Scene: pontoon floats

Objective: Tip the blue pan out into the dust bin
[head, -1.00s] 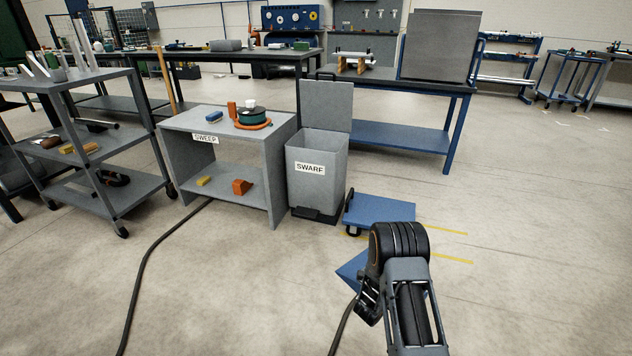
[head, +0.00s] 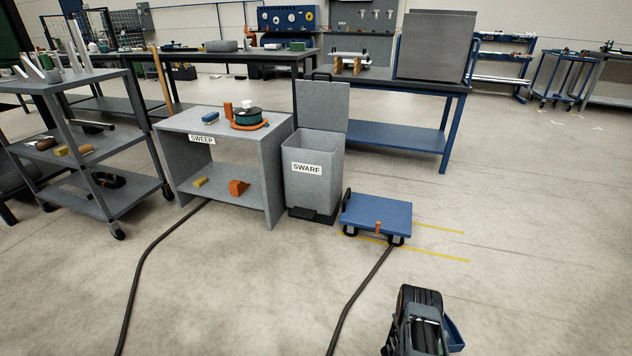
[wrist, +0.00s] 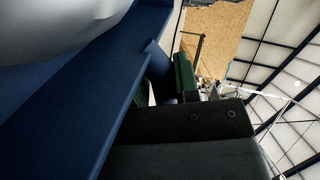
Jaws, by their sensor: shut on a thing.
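My gripper (head: 428,338) is low at the bottom right of the head view, shut on the blue pan (head: 455,334). Only a blue edge of the pan shows beside the gripper; my arm hides the rest. In the wrist view the pan (wrist: 60,110) fills the left side, next to a dark finger (wrist: 190,135). A pale grey rounded shape (wrist: 60,25) shows at the top left there; I cannot tell what it is. The grey dust bin (head: 313,190), labelled SWARF, stands with its lid (head: 322,106) up, well away from the pan, up and left.
A blue platform cart (head: 376,215) stands just right of the bin. A grey SWEEP bench (head: 255,165) stands left of it. A dark hose (head: 365,285) runs across the floor between the bin and my gripper. Floor to the right is clear.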

